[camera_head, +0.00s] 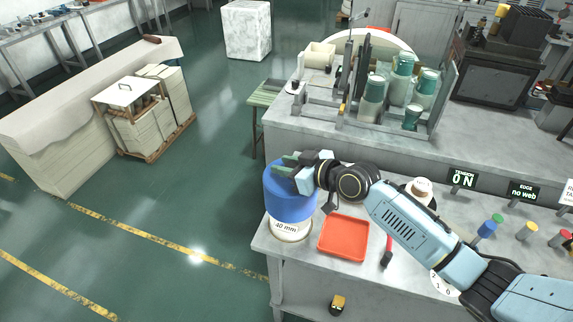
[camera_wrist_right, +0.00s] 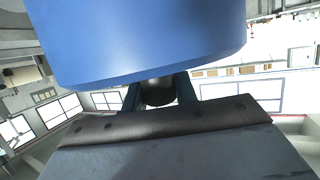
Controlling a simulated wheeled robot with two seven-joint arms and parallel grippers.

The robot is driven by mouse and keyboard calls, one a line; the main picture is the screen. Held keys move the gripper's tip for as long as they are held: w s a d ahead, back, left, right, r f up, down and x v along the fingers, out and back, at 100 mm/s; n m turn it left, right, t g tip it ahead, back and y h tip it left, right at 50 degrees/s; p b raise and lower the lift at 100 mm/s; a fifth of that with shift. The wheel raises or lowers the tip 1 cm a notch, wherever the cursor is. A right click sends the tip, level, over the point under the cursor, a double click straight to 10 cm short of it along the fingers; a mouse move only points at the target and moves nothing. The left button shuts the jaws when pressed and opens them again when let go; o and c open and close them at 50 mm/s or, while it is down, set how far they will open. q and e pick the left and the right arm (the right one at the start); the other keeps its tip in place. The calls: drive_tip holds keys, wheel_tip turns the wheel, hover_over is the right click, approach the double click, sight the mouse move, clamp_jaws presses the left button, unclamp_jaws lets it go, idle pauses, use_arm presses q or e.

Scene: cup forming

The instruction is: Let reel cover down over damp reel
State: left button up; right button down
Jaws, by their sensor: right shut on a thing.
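The blue reel cover (camera_head: 290,206) is at the left end of the bench, in the head view. Below it shows a pale reel (camera_head: 290,232) marked "40 mm"; the cover hides its upper part. I cannot tell whether the cover rests on it or hangs just above. My right gripper (camera_head: 285,166) reaches in from the right and is shut at the top of the cover. In the right wrist view the blue cover (camera_wrist_right: 140,40) fills the top, right at the fingers (camera_wrist_right: 160,92). My left gripper is in neither view.
An orange-red tray (camera_head: 343,238) lies just right of the cover, with a red-handled tool (camera_head: 387,252) beyond it. A machine with green-and-white cones (camera_head: 400,88) stands behind. Left of the bench is open green floor (camera_head: 200,200).

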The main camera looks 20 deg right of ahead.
drive_tip(key=shift+f+b, duration=4.7)
drive_tip(key=shift+f, duration=0.55)
idle(1.0)
idle(0.3)
drive_tip(key=c, duration=1)
unclamp_jaws()
drive_tip(key=shift+c, duration=0.2)
drive_tip(key=shift+o, duration=0.5)
drive_tip(key=o, duration=0.4)
drive_tip(key=shift+r, duration=0.15)
